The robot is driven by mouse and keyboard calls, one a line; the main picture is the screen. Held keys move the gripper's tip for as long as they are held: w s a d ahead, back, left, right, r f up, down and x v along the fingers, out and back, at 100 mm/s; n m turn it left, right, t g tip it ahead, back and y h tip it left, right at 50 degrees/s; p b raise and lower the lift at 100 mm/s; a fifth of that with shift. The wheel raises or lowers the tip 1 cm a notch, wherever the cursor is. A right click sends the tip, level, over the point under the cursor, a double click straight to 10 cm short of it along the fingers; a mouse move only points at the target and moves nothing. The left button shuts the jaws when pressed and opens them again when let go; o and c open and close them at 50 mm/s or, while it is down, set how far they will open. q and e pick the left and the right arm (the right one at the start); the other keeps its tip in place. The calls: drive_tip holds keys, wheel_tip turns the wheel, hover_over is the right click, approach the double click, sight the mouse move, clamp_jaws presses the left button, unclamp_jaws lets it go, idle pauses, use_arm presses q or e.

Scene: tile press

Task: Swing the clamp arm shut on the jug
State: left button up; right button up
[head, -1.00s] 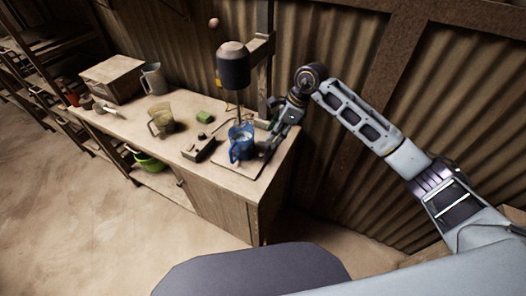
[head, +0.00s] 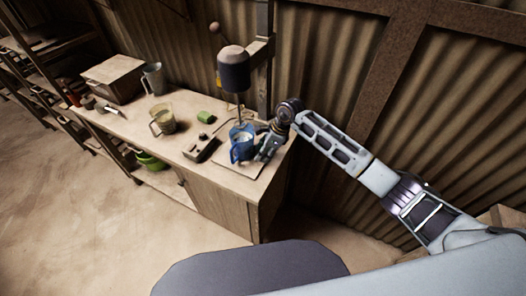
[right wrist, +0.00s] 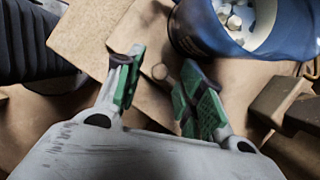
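The blue jug (head: 240,152) stands on the board under the press head (head: 234,70). In the right wrist view the jug (right wrist: 205,30) is at the upper right, with white lumps inside. My right gripper (head: 266,146) is just right of the jug, low over the board. In the right wrist view its two green-padded fingers (right wrist: 160,74) are apart, with the jug beyond the right finger. The clamp arm is not clearly visible. My left gripper is out of view.
A dark box-like device (head: 201,148) lies left of the jug. A corrugated wall is behind.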

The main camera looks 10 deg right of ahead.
drive_tip(key=shift+f, duration=0.2)
clamp_jaws()
idle(0.3)
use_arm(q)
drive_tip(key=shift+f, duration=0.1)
use_arm(e)
drive_tip(key=shift+a, duration=0.15)
